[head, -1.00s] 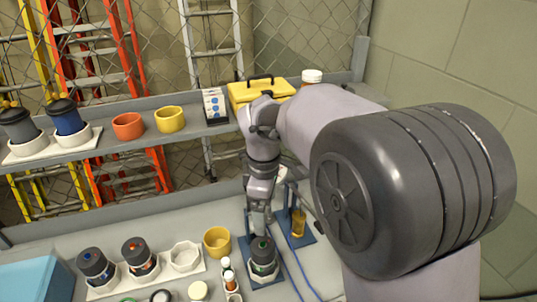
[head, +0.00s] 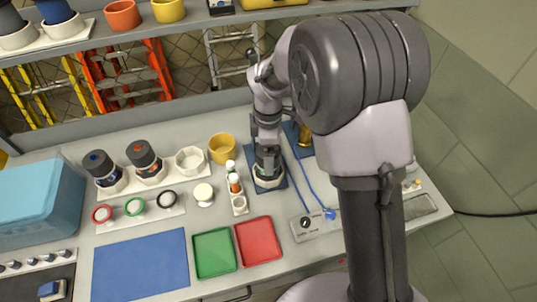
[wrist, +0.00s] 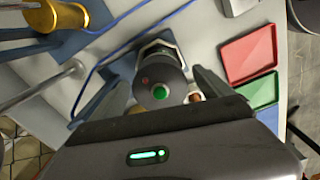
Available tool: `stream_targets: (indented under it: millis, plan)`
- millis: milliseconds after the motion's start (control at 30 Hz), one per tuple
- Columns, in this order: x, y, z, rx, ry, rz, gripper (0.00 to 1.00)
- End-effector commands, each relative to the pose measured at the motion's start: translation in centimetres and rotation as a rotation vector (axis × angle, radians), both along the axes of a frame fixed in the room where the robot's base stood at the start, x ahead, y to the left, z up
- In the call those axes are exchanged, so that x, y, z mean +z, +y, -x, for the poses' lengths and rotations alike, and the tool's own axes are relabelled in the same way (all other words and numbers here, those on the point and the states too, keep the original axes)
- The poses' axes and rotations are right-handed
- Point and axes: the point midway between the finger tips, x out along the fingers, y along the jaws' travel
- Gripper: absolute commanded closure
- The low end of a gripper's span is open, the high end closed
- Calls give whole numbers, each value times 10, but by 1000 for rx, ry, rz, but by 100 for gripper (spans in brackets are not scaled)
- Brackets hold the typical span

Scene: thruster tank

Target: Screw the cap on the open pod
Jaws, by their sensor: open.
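A dark pod with a green button on top stands upright in a pale holder (head: 268,183) on a blue base plate at the middle of the bench. In the wrist view the pod's dark top (wrist: 162,78) is between my fingers. My gripper (head: 268,156) is open, with one finger on each side of the pod; I cannot tell whether they touch it. A cream round lid (head: 203,193) lies on the bench to the left. I cannot tell whether the dark top is a separate cap or whether the pod is open.
Two dark pods, one blue-marked (head: 103,170) and one orange-marked (head: 145,160), stand in a white rack with an empty hexagonal seat (head: 189,160). A yellow cup (head: 222,148), small bottles (head: 234,183), and green (head: 214,252) and red (head: 258,240) trays are nearby. A blue cable (head: 305,180) runs right.

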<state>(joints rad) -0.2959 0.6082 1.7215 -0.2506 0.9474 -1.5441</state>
Motion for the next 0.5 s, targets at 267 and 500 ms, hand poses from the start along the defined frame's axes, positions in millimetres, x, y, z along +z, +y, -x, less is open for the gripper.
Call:
stream_targets:
  millis: [267,500]
  plan:
    - [-2,0,0,0,-1,0,10]
    - [-2,0,0,0,-1,0,57]
